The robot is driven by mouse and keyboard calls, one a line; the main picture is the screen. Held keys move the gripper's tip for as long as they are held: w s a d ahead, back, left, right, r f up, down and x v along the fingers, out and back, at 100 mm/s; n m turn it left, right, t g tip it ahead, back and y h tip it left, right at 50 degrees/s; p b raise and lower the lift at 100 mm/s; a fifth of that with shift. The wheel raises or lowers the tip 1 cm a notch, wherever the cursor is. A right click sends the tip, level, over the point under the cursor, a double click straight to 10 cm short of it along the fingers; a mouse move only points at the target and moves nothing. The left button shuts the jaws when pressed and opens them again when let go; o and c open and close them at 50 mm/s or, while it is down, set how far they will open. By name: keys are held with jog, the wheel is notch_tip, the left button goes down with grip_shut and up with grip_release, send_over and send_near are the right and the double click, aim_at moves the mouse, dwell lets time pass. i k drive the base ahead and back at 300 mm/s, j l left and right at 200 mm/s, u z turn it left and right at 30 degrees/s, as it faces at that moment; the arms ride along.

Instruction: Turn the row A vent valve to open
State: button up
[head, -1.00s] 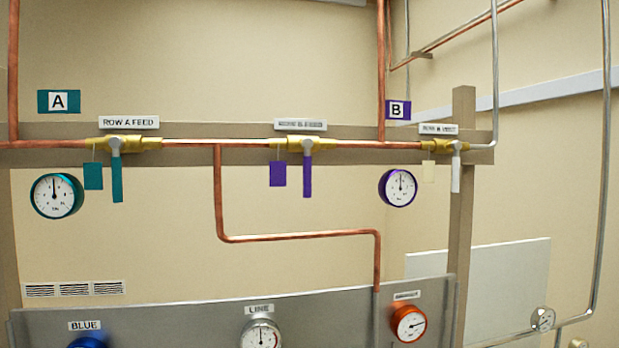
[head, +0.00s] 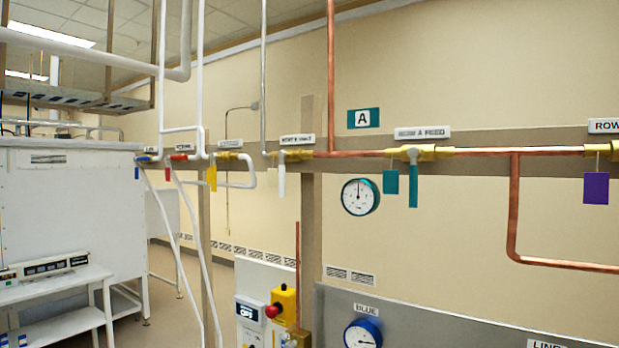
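A brass valve with a white lever (head: 281,178) sits on the wall rail under a small label (head: 297,139) that seems to read ROW A VENT, though the print is blurred. Its lever hangs straight down, across the horizontal pipe. A grey vertical pipe (head: 264,90) comes down to its left side and copper pipe leaves its right side. To its right is the row A feed valve with a teal lever (head: 413,183), also hanging down, and a teal tag. The teal A sign (head: 363,118) is above between them. My gripper is not in view.
A teal-rimmed gauge (head: 360,196) hangs below the rail. Below stand a grey panel with a blue gauge (head: 362,333) and a box with a red button (head: 272,311). White hoses (head: 183,240) hang left, beside a white cabinet (head: 75,210) and bench.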

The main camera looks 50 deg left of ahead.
aim_at(281, 155)
jog(key=j+u, duration=0.1)
jog(key=u, duration=0.85)
jog(key=j+u, duration=0.15)
jog(key=u, duration=0.35)
jog(key=i+j, duration=0.2)
jog(key=j, duration=0.15)
jog(key=i+j, duration=0.2)
jog(key=j, duration=0.2)
jog(key=i+j, duration=0.2)
jog(key=j, duration=0.15)
jog(key=j+u, duration=0.05)
